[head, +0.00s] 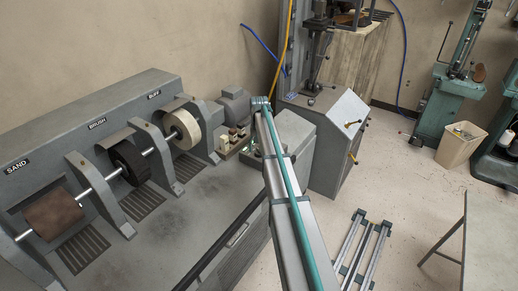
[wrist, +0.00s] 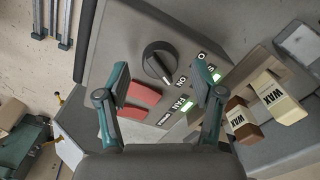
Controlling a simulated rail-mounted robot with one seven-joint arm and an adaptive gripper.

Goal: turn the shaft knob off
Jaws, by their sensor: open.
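In the wrist view a round black knob (wrist: 159,62) with a pale pointer line sits on a grey control panel (wrist: 125,38). An ON label is beside it; another label is partly cut by my finger. Red rocker switches (wrist: 137,98) are below the knob, near a FAN label. Green lit spots (wrist: 187,105) show on the panel. My gripper (wrist: 162,82) is open and empty, its two fingers spread either side of the knob and switches. I cannot tell how far the fingertips are from the panel. In the head view my arm hides the gripper and knob.
Blocks marked WAX (wrist: 276,95) stand right of the panel, close to my right finger. The sanding and buffing machine (head: 150,110) fills the left of the head view. A grey cabinet (head: 325,135) stands behind my arm. A low metal rack (head: 365,245) is on the floor at right.

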